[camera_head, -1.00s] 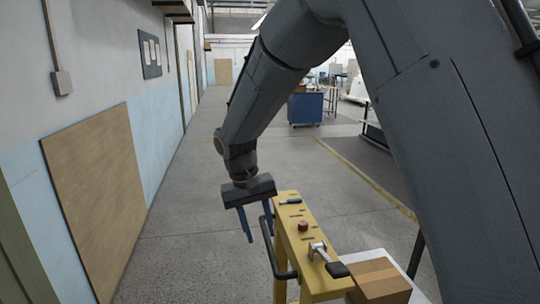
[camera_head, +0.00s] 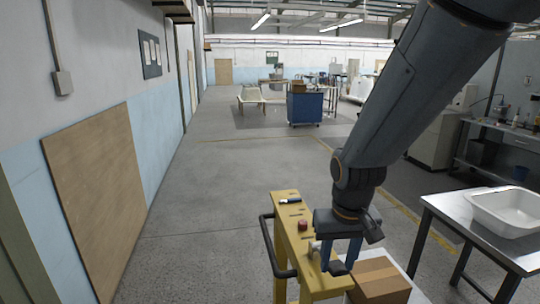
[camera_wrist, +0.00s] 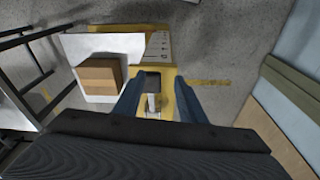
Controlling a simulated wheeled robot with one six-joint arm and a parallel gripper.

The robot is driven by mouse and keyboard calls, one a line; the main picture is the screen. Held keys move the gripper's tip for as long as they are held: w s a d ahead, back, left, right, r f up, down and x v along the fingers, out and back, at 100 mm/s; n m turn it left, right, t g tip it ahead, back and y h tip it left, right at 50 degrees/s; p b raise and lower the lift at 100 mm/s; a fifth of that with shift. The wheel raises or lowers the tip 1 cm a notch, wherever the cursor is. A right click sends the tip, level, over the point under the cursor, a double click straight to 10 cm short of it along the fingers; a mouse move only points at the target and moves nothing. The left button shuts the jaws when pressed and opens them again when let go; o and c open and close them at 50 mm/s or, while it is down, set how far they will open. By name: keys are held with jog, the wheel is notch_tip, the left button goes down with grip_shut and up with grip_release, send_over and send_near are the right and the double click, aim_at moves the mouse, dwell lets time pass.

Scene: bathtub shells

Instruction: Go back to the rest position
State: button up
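My gripper (camera_head: 341,266) hangs fingers-down in the head view, over the near end of a yellow bench (camera_head: 283,222) as seen from that camera. Its two blue fingers are spread apart, and it is open and empty. In the wrist view, my gripper (camera_wrist: 158,98) shows a wide gap between its fingers. A tool with a black end (camera_wrist: 152,82) and a pale shaft lies on the bench, seen through that gap. In the head view the gripper partly hides this tool.
A cardboard box (camera_head: 378,278) sits on a white surface beside the bench. A white tub shell (camera_head: 507,211) rests on a metal table at right. Open floor lies left and beyond.

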jog(key=s+d, duration=0.5)
notch_tip(320, 180, down, 12)
jog(key=a+b, duration=0.1)
jog(key=b, duration=0.9)
jog(key=shift+f+m+g, duration=0.15)
jog(key=shift+m+g, duration=0.15)
jog(key=shift+a, duration=0.1)
jog(key=shift+c, duration=0.3)
dwell(0.9)
